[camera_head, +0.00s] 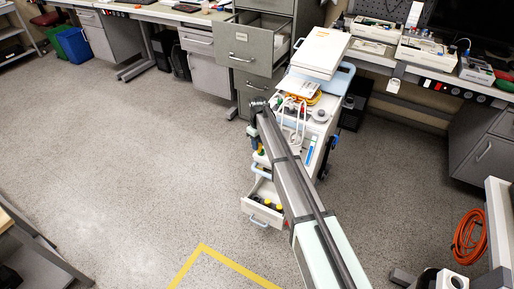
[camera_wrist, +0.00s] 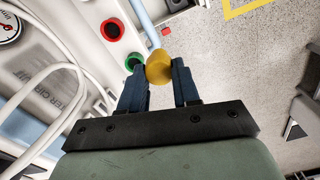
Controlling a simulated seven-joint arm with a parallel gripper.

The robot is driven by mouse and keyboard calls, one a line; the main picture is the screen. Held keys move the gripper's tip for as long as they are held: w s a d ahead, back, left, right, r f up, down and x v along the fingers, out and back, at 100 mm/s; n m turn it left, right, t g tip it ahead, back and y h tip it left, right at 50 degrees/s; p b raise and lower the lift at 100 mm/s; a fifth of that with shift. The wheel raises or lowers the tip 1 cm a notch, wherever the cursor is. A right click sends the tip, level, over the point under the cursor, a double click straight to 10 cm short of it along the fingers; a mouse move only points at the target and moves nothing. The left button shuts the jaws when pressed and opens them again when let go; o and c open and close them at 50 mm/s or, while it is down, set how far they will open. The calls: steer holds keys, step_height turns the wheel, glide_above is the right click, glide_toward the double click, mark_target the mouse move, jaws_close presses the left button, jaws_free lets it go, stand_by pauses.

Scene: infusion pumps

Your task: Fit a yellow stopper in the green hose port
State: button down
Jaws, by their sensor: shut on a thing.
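My gripper (camera_wrist: 159,73) is shut on a yellow stopper (camera_wrist: 158,66), held between the two dark blue fingertips in the wrist view. The green hose port (camera_wrist: 135,61) is a green ring on the white machine panel, just left of the stopper and partly hidden by the left finger. The stopper appears apart from the port, but the depth between them is hard to tell. In the head view my arm reaches to the white machine (camera_head: 318,112), and the gripper end is small there; the stopper and port cannot be made out.
A red port (camera_wrist: 112,30) sits beside the green one, with white hoses (camera_wrist: 50,85) and a gauge (camera_wrist: 8,28) to the left. An open drawer (camera_head: 262,205) with yellow and dark items juts from the machine's lower front. A grey cabinet drawer (camera_head: 250,48) stands open behind. Floor at left is clear.

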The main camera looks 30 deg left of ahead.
steer(key=w+a, duration=0.2)
steer(key=w, duration=0.4)
steer(key=shift+w+a+f, duration=0.1)
steer(key=shift+w+f, duration=0.05)
steer(key=shift+f, duration=1.15)
steer(key=shift+w+f, duration=0.1)
steer(key=shift+f, duration=1.15)
steer(key=shift+f, duration=1.65)
steer(key=c, duration=0.7)
jaws_free()
steer(key=shift+c, duration=0.2)
step_height(320, 180, up, 14)
steer(key=shift+f, duration=0.1)
